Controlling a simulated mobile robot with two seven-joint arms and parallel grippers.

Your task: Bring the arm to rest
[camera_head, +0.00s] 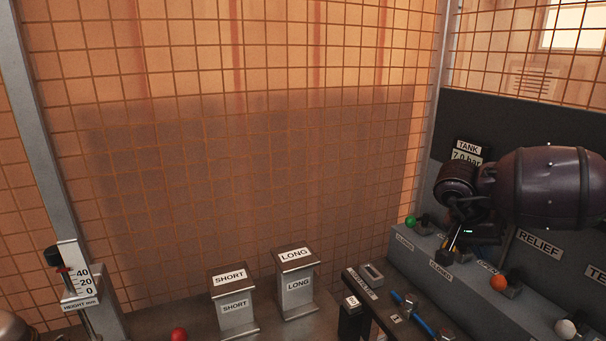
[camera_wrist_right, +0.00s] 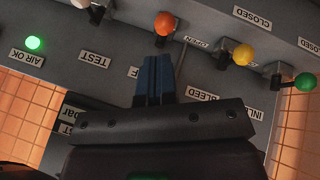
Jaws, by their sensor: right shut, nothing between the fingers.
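My right gripper (camera_head: 462,232) hangs from the dark arm on the right of the head view, over the grey valve panel (camera_head: 408,258). In the right wrist view its blue fingers (camera_wrist_right: 153,65) are together with nothing between them. Their tips show just below the orange knob (camera_wrist_right: 165,23); I cannot tell the gap, and no hold on the knob shows. The yellow knob (camera_wrist_right: 243,54) and green knob (camera_wrist_right: 305,81) are off to the right in that view. My left gripper is not in view.
SHORT (camera_head: 233,291) and LONG (camera_head: 296,282) stands, a height scale (camera_head: 77,280) and a red ball-shaped knob (camera_head: 179,334) are left of the panel. A mesh fence (camera_head: 250,130) closes the back. The AIR OK lamp (camera_wrist_right: 33,42) glows green.

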